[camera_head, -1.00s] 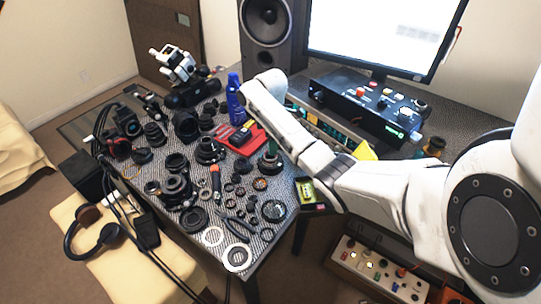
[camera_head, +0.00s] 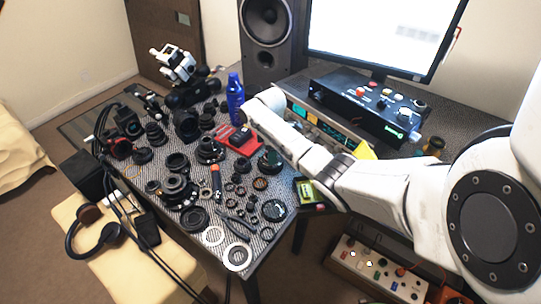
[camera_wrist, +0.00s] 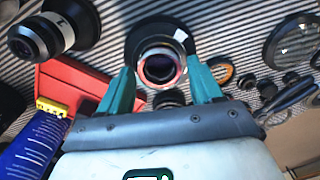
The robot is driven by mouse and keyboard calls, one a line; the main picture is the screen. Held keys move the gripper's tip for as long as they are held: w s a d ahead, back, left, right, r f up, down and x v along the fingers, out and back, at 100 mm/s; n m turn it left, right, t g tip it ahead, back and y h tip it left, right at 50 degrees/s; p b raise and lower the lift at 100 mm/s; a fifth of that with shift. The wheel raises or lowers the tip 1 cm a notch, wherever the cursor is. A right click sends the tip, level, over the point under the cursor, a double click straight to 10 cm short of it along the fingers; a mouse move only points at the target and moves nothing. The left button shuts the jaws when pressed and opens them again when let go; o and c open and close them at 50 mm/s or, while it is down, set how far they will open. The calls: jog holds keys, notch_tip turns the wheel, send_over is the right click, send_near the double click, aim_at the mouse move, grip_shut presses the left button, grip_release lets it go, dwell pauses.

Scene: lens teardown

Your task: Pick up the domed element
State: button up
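In the wrist view, a round glass element (camera_wrist: 160,68) with a pinkish-red rim sits on a wider black round base on the striped mat. It looks like the domed element, though its dome shape is hard to tell from above. My gripper (camera_wrist: 161,82) has two teal fingers apart, one on each side of the element, with no clear contact visible. In the head view, a dark round part (camera_head: 270,160) stands just below my arm, apparently the same piece. My fingers are mostly hidden there.
A red tray (camera_wrist: 75,88) lies close to the left of my gripper, with a blue item (camera_wrist: 32,145) below it. A black lens barrel (camera_wrist: 52,38) is at upper left. A large glass disc (camera_wrist: 295,42) and small rings are at right. A blue bottle (camera_head: 235,98) stands behind.

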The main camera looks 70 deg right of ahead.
jog(key=c, duration=0.7)
jog(key=shift+c, duration=0.4)
jog(key=shift+r, duration=0.15)
